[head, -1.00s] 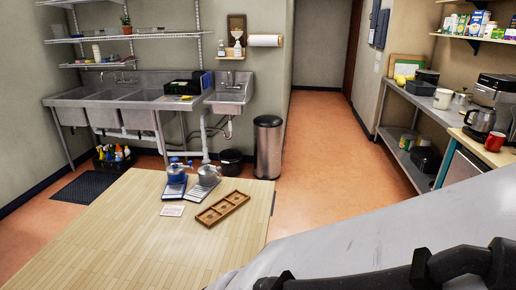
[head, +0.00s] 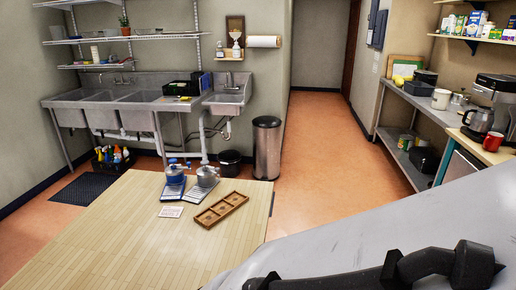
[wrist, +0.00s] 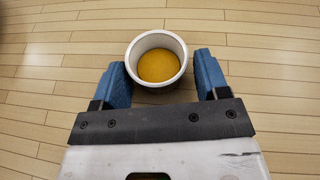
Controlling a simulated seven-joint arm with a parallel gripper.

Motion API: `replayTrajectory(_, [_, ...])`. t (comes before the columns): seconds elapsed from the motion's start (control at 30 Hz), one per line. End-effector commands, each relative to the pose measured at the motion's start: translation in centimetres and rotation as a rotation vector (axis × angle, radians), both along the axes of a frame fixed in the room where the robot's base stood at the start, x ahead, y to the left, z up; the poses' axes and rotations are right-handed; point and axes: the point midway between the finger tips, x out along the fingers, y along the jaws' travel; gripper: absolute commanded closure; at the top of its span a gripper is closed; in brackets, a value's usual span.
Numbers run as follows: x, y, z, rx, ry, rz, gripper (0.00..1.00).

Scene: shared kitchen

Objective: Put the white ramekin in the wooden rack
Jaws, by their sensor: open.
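The white ramekin (wrist: 157,37) shows in the wrist view, upright on the wooden tabletop, with something yellow-orange inside it. My gripper (wrist: 163,62) is open, its two blue fingers apart, one on each side of the near part of the ramekin. I cannot tell whether either finger touches it. The wooden rack (head: 221,210), with several square compartments, lies on the table in the head view. No ramekin shows in it. The ramekin and my gripper are not visible in the head view, where my arm covers the lower right.
The table (head: 110,235) also holds a blue device (head: 173,183), a metal pot (head: 207,177) on a scale and a small white card (head: 171,212), all close to the rack. The left part of the tabletop is clear.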

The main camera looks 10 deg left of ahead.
Motion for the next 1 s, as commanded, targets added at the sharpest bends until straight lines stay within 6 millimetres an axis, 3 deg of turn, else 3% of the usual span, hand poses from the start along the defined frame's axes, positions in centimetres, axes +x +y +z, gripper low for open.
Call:
replayTrajectory(0.03, [-0.3,-0.7,-1.9,-0.032,0.006,0.002,0.16])
replayTrajectory(0.27, [-0.4,-0.8,-1.5,-0.034,0.005,0.002,0.16])
replayTrajectory(0.4, [-0.4,-0.8,-0.6,-0.032,0.006,0.002,0.16])
replayTrajectory(1.0, [0.9,-7.8,3.3,-0.015,0.003,0.000,0.16])
